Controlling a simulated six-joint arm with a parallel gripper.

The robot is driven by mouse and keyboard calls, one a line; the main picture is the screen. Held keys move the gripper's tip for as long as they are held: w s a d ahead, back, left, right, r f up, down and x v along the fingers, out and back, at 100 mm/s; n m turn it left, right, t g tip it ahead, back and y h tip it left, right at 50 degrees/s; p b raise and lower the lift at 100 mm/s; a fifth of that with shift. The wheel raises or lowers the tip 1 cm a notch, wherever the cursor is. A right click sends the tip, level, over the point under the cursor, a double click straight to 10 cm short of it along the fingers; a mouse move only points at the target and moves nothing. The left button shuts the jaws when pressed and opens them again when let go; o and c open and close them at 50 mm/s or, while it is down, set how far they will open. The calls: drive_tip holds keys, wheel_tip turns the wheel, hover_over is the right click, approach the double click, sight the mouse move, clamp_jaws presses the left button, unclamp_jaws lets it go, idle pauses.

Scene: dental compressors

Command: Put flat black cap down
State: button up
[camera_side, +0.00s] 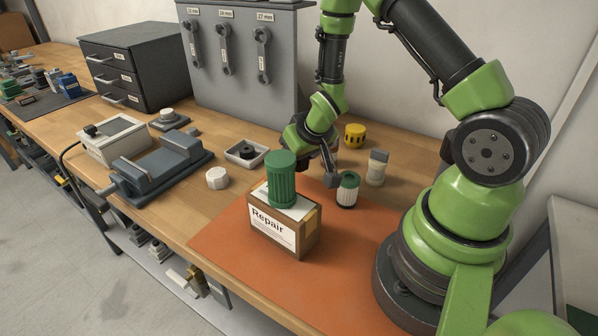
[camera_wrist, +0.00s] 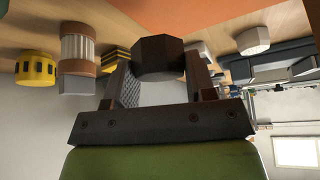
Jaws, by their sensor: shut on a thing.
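The flat black cap (camera_wrist: 158,52) is a dark, many-sided piece. In the wrist view it sits between the two fingers of my gripper (camera_wrist: 160,72), which are shut on it. In the side view my gripper (camera_side: 331,178) is low over the bench, behind the green ribbed cylinder and just left of a white and green ribbed filter (camera_side: 347,190). The cap cannot be clearly made out there, nor whether it touches anything below.
The green cylinder (camera_side: 282,180) stands on the Repair box (camera_side: 285,235) on the orange mat (camera_side: 225,245). A tray (camera_side: 233,155) with a black part, a white knob (camera_side: 217,178) and a vise (camera_side: 160,165) lie left.

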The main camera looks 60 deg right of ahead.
drive_tip(key=shift+f, duration=2.2)
drive_tip(key=shift+f, duration=0.1)
drive_tip(key=o, duration=0.9)
drive_tip(key=v, duration=1.2)
wheel_tip(320, 180, up, 13)
drive_tip(key=t+y, duration=0.1)
drive_tip(key=y, duration=0.1)
hover_over(299, 171)
drive_tip(key=s+a, duration=0.6)
drive_tip(key=s+a+r, duration=0.2)
drive_tip(key=s, duration=0.1)
drive_tip(key=s+a+r+y, duration=0.1)
drive_tip(key=s+r, duration=0.1)
drive_tip(key=s, duration=0.1)
drive_tip(key=s+a+r+y, duration=0.1)
drive_tip(key=s+a+r, duration=0.1)
drive_tip(key=s, duration=0.1)
drive_tip(key=shift+s+a+r+t, duration=0.3)
drive_tip(key=shift+s+a+r, duration=0.05)
drive_tip(key=shift+r, duration=0.05)
